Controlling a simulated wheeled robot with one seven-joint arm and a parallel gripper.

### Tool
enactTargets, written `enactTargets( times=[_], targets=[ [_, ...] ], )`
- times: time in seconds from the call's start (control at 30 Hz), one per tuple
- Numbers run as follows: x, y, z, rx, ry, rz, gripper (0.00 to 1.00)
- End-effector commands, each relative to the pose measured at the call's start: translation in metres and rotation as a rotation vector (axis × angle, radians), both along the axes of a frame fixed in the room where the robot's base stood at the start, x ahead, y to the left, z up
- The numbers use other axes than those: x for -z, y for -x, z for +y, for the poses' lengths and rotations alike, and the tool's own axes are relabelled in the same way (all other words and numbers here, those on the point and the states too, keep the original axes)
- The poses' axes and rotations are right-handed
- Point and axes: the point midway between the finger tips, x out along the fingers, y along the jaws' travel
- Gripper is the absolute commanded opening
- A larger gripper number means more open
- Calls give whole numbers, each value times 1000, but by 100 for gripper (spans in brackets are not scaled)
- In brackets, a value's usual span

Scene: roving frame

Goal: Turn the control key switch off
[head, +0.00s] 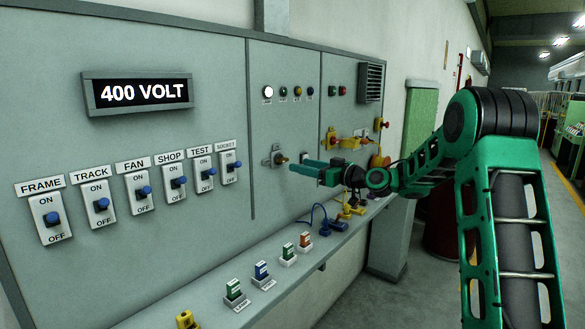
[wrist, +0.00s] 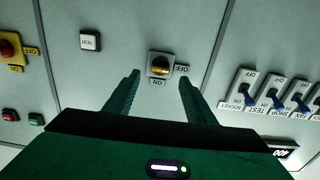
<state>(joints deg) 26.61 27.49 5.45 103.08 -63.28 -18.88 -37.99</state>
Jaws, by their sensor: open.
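The control key switch (head: 279,156) is a small square plate with a yellow key, on the grey panel right of the divider. In the wrist view the key switch (wrist: 160,65) sits between and beyond the fingertips, with upside-down OFF and ON labels beside and below it. The key's exact turn is too small to tell. My green gripper (head: 305,167) is open just in front of the key switch. In the wrist view my gripper (wrist: 160,79) has one finger on each side of the key, with nothing held; contact cannot be seen.
A row of blue-handled switches (head: 145,191) lies to the left, under a 400 VOLT display (head: 138,93). A TEST button (wrist: 90,40) is near the key in the wrist view. Yellow-and-red fittings (head: 350,140) are behind the gripper. A ledge (head: 300,265) with several small plugs runs below.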

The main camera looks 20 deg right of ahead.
Motion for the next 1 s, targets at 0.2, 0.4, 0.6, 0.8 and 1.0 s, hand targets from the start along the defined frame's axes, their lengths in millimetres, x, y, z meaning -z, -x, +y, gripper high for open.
enactTargets(
  times=[0.2,0.4,0.6,0.8,1.0],
  targets=[
    [1,22,-17,2,1,1,50],
    [1,27,-20,0,1,1,50],
    [1,27,-20,0,1,1,50],
    [1,28,-19,0,4,5,50],
    [21,49,-12,12,90,129,50]
  ],
)
